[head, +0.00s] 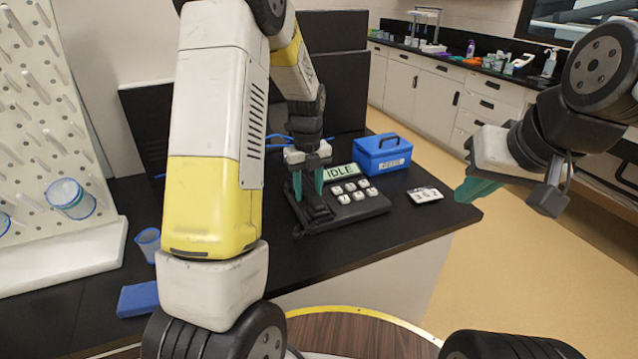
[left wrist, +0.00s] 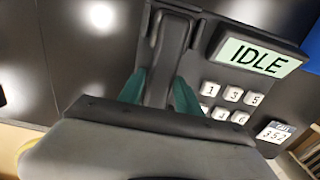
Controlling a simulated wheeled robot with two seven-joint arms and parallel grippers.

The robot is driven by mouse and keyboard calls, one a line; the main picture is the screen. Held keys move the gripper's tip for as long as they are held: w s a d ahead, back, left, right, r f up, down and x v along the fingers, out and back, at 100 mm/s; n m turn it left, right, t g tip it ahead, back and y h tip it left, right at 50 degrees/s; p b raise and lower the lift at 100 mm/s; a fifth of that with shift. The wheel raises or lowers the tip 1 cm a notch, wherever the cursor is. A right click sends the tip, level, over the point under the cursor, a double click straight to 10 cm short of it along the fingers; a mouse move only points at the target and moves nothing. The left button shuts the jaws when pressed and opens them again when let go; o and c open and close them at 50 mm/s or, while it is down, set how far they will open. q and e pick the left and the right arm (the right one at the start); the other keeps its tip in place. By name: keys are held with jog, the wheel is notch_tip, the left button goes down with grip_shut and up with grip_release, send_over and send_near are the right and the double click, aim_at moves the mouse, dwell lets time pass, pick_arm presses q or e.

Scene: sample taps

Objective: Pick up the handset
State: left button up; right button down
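The dark handset (left wrist: 163,75) lies in the cradle at the left side of the desk phone (head: 350,207), whose screen reads IDLE. In the head view the handset (head: 314,208) is partly hidden by my left gripper (head: 308,184). The left gripper points down over the handset, its teal fingers apart, one on each side of it. The fingers also show in the left wrist view (left wrist: 160,92); whether they touch the handset cannot be told. My right gripper (head: 476,190) is in the air beyond the table's right edge, away from the phone, holding nothing visible.
A blue box with a handle (head: 383,155) stands behind the phone. A small white number card (head: 425,195) lies right of it. A pegboard rack (head: 62,235) with cups fills the left. A blue block (head: 138,299) and a loose cup (head: 148,243) are at the left front.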

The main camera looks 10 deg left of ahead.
pick_arm(q)
grip_shut()
jog(key=shift+r, duration=0.15)
